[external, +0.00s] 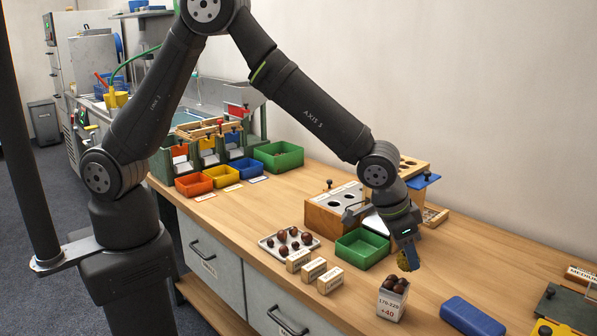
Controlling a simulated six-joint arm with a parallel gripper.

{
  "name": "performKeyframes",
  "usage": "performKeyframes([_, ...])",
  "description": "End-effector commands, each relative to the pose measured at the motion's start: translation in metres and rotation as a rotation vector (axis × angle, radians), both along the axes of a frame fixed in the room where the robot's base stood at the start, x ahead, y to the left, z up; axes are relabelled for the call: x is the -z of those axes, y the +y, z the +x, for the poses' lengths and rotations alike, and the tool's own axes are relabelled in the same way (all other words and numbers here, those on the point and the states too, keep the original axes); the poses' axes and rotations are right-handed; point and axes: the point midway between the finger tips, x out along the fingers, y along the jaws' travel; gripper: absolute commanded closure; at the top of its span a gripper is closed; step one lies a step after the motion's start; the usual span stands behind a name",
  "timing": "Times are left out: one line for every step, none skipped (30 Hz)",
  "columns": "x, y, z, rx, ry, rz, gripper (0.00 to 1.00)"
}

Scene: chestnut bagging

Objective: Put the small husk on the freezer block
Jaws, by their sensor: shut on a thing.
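My gripper (408,250) points down over the right part of the bench, shut on a small brownish-yellow husk (409,262). The husk is held in the air, just above and behind a small white carton and partly hidden by the jaws. The blue freezer block (472,316) lies flat on the bench at the front right, apart from the husk and to its lower right. Its top looks bare.
The white carton (389,309), filled with chestnuts, stands between my gripper and the bench front. A green tray (362,250), wooden labelled blocks (330,280) and a chestnut tray (267,243) lie to the left. Bench behind the freezer block is clear.

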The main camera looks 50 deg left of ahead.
Motion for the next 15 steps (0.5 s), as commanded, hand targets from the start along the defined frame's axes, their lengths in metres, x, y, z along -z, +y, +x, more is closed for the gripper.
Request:
performKeyframes([-0.005,-0.015,-0.008,0.019,-0.002,-0.003,0.8])
performKeyframes([-0.008,-0.024,-0.012,0.03,-0.003,-0.003,0.8])
performKeyframes([-0.011,-0.037,-0.019,0.044,-0.003,-0.002,0.8])
performKeyframes([-0.014,-0.046,-0.024,0.056,-0.003,-0.002,0.8])
performKeyframes([-0.017,-0.055,-0.029,0.067,-0.003,-0.003,0.8])
performKeyframes([-0.021,-0.066,-0.035,0.081,-0.002,-0.002,0.8])
performKeyframes([-0.023,-0.074,-0.039,0.091,-0.004,-0.003,0.8])
performKeyframes([-0.026,-0.081,-0.044,0.1,-0.002,-0.002,0.8])
performKeyframes([-0.028,-0.089,-0.049,0.109,-0.003,-0.003,0.8])
performKeyframes([-0.03,-0.094,-0.052,0.116,-0.002,-0.002,0.8])
performKeyframes([-0.031,-0.098,-0.055,0.121,-0.001,-0.002,0.8])
performKeyframes([-0.032,-0.101,-0.056,0.126,-0.001,-0.001,0.8])
performKeyframes([-0.031,-0.103,-0.056,0.128,0.0,0.0,0.8])
performKeyframes([-0.03,-0.104,-0.054,0.129,0.0,0.0,0.8])
performKeyframes([-0.027,-0.104,-0.049,0.13,0.0,0.0,0.8])
